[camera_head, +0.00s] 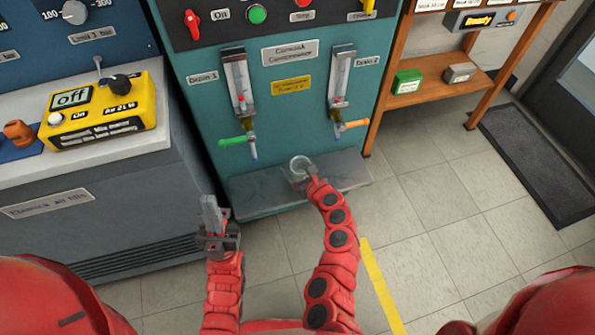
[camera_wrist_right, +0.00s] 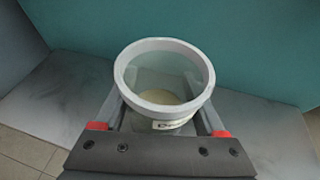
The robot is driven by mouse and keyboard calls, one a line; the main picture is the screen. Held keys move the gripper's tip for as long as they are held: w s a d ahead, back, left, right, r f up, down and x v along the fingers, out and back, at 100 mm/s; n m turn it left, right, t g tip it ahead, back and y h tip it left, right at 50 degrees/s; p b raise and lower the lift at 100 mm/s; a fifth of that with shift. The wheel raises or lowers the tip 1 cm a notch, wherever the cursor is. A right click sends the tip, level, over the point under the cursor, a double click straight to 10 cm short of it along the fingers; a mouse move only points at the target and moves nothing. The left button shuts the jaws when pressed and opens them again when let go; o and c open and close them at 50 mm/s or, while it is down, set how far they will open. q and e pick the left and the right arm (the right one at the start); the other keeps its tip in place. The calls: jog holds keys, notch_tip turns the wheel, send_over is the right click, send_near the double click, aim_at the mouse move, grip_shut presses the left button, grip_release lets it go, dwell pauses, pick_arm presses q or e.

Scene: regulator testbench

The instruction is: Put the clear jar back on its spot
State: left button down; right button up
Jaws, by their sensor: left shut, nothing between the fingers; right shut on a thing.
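The clear jar (camera_wrist_right: 165,80) has a pale rim, a label on its front and a pale patch at its bottom. My right gripper (camera_wrist_right: 165,118) is shut around it, one finger on each side. In the head view the jar (camera_head: 300,165) is upright at the grey ledge (camera_head: 240,192) of the teal compressor, between and below the two drains; my right gripper (camera_head: 299,180) is at it. I cannot tell whether the jar touches the ledge. My left gripper (camera_head: 211,216) is shut and empty, left of the ledge's front.
The green drain handle (camera_head: 234,141) is above and left of the jar, the orange one (camera_head: 353,124) above and right. A yellow meter (camera_head: 100,110) sits on the bench at left. A wooden shelf (camera_head: 435,75) stands at right.

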jog(key=shift+f, duration=0.35)
dwell(0.7)
jog(key=o, duration=1.5)
jog(key=shift+s+d+r, duration=0.2)
jog(key=shift+s+r, duration=0.05)
jog(key=shift+s, duration=0.15)
jog(key=p+v, duration=0.3)
jog(key=v, duration=1.3)
jog(key=shift+s+d, duration=0.15)
jog(key=shift+s, duration=0.05)
jog(key=shift+f, duration=0.1)
